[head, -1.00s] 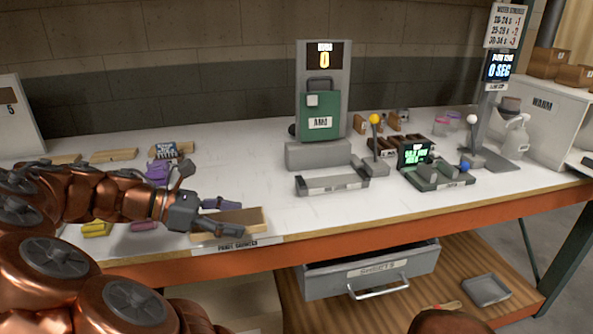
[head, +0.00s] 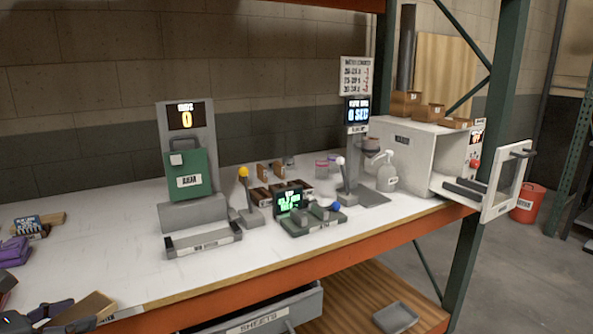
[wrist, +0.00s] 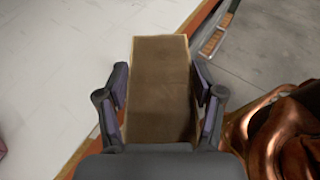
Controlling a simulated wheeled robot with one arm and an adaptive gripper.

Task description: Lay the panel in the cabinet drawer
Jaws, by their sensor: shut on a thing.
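The panel (wrist: 160,75) is a flat brown board with pale wooden edges. In the wrist view it lies between the two fingers of my gripper (wrist: 161,90), which is shut on its sides. In the head view the panel (head: 92,307) and my gripper (head: 68,318) show at the bottom left, by the bench's front edge, partly cut off. A grey drawer (head: 262,318) marked SHEETS hangs under the bench top, cut off by the lower picture edge. A white warming cabinet (head: 402,145) stands at the bench's right end with its door open and a dark grey drawer-like part (head: 467,190) at its opening.
The bench top (head: 105,220) is clear at its middle left. A green case (head: 188,175) on a stand, a grey tray (head: 203,240), a lever, a small green-lit device (head: 290,203) and a pump bottle (head: 387,176) stand along it. The cabinet's open door (head: 507,185) juts out over the aisle.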

